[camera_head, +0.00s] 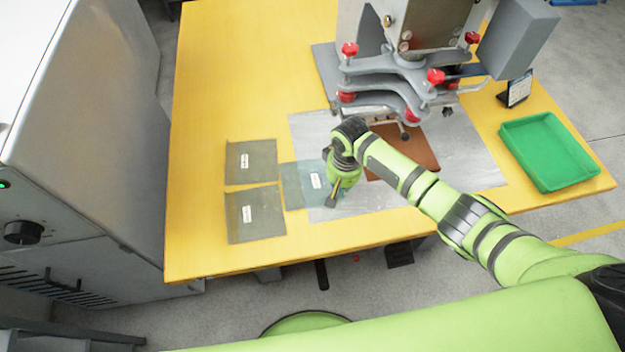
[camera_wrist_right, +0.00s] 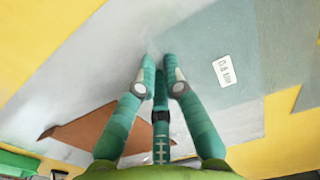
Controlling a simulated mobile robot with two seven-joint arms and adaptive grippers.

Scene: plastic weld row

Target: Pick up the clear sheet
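The clear sheet (camera_head: 292,189) is a thin, see-through bluish pane with a small white label. It lies partly on the yellow table and partly on the grey mat (camera_head: 365,204). In the right wrist view the sheet (camera_wrist_right: 226,42) lies right of the fingers. My right gripper (camera_head: 332,201) points down at the sheet's right edge in the head view. In the right wrist view its fingertips (camera_wrist_right: 160,65) are drawn close together, and I see nothing between them. I cannot tell whether they touch the sheet. My left gripper is out of view.
Two darker labelled sheets (camera_head: 251,162) (camera_head: 256,215) lie left on the yellow table (camera_head: 230,80). A brown sheet (camera_head: 418,148) lies on the mat below a grey machine with red knobs (camera_head: 400,70). A green tray (camera_head: 548,152) and a small stand (camera_head: 515,90) are right.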

